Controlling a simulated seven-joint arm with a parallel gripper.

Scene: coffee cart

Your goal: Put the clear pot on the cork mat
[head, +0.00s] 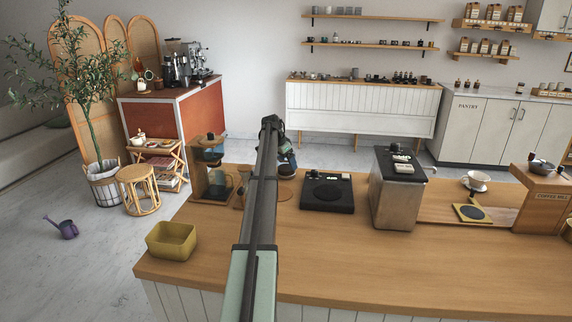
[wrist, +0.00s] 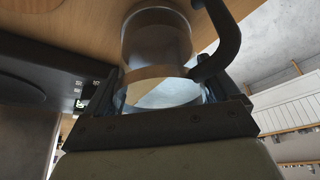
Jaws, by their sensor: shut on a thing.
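The clear pot (wrist: 155,40), a glass vessel with a dark curved handle (wrist: 228,45), is between the fingers of my gripper (wrist: 165,92) in the wrist view. My gripper is shut on it. In the head view my gripper (head: 284,156) is over the counter, left of the black flat scale, and mostly behind my arm. The pot is hard to make out there. A tan patch, apparently the cork mat (head: 283,193), shows on the counter beside my arm, partly hidden by it. I cannot tell whether the pot touches the mat.
On the wooden counter (head: 400,270), a coffee maker (head: 210,170) stands left of my arm and a black flat scale (head: 328,193) right of it. Beyond the scale is a metal box-shaped machine (head: 397,190). A yellow bin (head: 171,241) sits at the left corner. The front counter is clear.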

